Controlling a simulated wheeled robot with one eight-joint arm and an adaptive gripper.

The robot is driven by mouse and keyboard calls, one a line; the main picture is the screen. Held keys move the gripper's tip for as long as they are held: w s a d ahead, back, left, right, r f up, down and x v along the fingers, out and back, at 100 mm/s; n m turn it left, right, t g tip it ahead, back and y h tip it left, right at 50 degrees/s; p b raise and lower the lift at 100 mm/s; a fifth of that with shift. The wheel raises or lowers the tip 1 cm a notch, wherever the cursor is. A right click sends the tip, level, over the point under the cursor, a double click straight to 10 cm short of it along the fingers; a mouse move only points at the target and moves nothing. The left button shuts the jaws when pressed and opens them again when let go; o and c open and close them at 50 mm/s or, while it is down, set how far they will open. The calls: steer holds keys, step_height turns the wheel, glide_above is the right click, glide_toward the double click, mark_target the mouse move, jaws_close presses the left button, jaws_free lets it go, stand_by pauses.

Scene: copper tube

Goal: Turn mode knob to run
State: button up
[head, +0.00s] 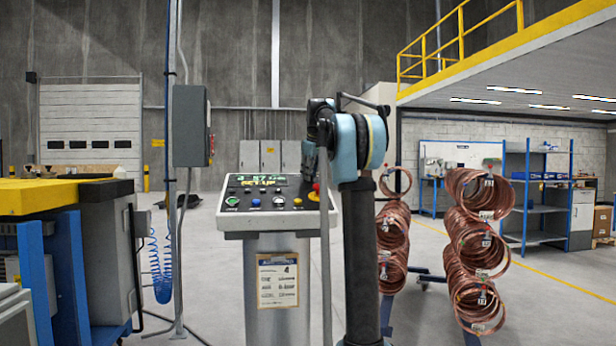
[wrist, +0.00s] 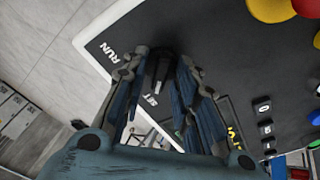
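The control console (head: 276,204) stands ahead with a sloped dark panel, coloured buttons and a lit display (head: 262,182) that reads SETUP. My gripper (wrist: 162,66) is over the panel's corner in the wrist view, its two fingers on either side of the black mode knob (wrist: 160,70). The fingertips look closed against the knob's sides. The knob's pale pointer line runs toward the SET label (wrist: 151,99). The RUN label (wrist: 110,52) lies to the left of the knob. In the head view my arm hides the knob and the fingertips.
A red button (wrist: 306,6) and a yellow button (wrist: 271,9) sit at the upper right in the wrist view. Copper coils (head: 478,240) hang on a rack to the right of the console. A yellow-topped blue bench (head: 60,195) stands left. Floor is open between bench and console.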

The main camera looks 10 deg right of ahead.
jaws_close()
steer(key=shift+a, duration=0.15)
